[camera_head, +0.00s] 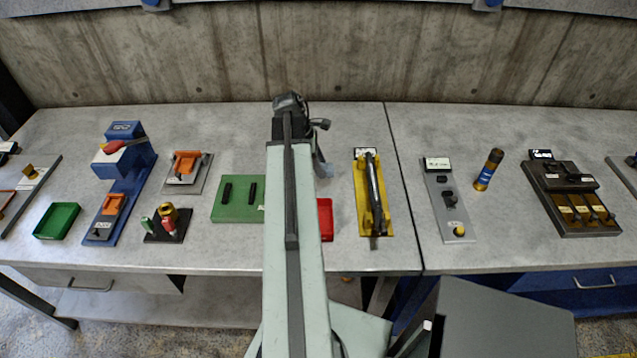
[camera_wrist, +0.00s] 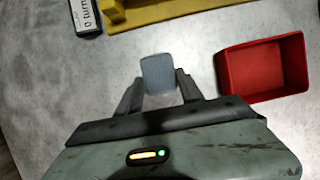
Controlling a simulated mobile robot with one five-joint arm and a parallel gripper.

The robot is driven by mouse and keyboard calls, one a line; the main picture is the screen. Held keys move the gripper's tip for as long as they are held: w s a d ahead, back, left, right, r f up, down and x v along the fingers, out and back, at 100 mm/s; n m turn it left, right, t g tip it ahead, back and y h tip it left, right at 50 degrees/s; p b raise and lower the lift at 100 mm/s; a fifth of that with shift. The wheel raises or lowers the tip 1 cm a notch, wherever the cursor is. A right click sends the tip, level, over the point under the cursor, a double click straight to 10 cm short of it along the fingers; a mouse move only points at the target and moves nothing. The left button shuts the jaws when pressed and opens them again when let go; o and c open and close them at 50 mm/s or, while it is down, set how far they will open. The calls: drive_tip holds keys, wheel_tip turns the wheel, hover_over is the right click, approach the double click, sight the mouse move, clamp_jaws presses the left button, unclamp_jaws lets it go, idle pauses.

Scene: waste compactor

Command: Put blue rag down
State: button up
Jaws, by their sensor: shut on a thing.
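The blue rag (camera_wrist: 157,75), a small grey-blue piece, shows between the two dark fingertips of my gripper (camera_wrist: 158,86) in the wrist view. My gripper is shut on it. In the head view the rag (camera_head: 323,168) shows as a small bluish patch just right of my arm, over the grey workbench (camera_head: 343,250). My arm hides much of the gripper there. How far the rag is above the bench top, I cannot tell.
A red tray (camera_head: 326,220) is near my gripper; it also shows right in the wrist view (camera_wrist: 262,70). A yellow fixture (camera_head: 363,218) stands to the right, a green board (camera_head: 237,211) to the left. Bare bench lies between the yellow fixture and the grey switch panel (camera_head: 441,208).

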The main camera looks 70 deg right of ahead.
wheel_tip(320, 180, down, 4)
drive_tip(key=b, duration=0.3)
drive_tip(key=shift+b, duration=0.3)
drive_tip(key=shift+r, duration=0.2)
drive_tip(key=shift+f, duration=0.15)
drive_tip(key=o, duration=1.2)
